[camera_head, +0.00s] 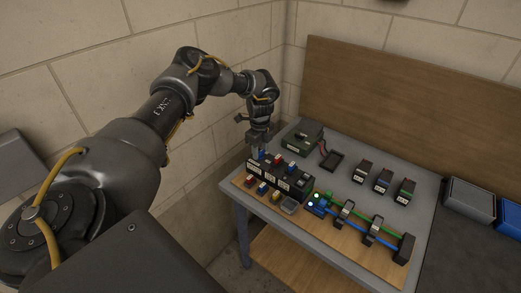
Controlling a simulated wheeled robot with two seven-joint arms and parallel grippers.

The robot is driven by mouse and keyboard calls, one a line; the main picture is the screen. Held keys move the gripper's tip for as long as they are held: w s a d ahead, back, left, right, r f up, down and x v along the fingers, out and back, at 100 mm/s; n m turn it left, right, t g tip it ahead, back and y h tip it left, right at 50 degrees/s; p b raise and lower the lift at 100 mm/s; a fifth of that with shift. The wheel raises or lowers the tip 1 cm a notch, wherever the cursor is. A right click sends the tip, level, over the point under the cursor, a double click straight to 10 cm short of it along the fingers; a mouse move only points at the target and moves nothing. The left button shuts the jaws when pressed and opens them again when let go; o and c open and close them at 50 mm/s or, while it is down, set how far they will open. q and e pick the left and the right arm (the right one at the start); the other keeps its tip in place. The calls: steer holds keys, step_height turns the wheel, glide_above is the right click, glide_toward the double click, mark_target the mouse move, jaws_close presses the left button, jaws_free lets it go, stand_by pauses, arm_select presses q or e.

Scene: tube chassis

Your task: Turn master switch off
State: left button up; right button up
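My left gripper (258,147) points down over the back left end of a black switch panel (282,172). Its fingertips are close to a small blue part (262,156) at that end; I cannot tell whether they touch it. The fingers are too small to tell open from shut. The panel carries a row of small parts, including a red one (279,159) and a white one (291,167), with unreadable labels on its front. I cannot tell which of these is the master switch. My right gripper is out of view.
The panel stands on a wooden board (345,250) on a grey table (405,172). A lit blue part (317,204) joins green and blue tubes. A green box (303,135), a black tray (332,161) and several small black blocks (383,181) stand behind. Walls close off the left and back.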

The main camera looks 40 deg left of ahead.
arm_select(q)
steer(key=shift+d, duration=0.1)
steer(key=c, duration=0.3)
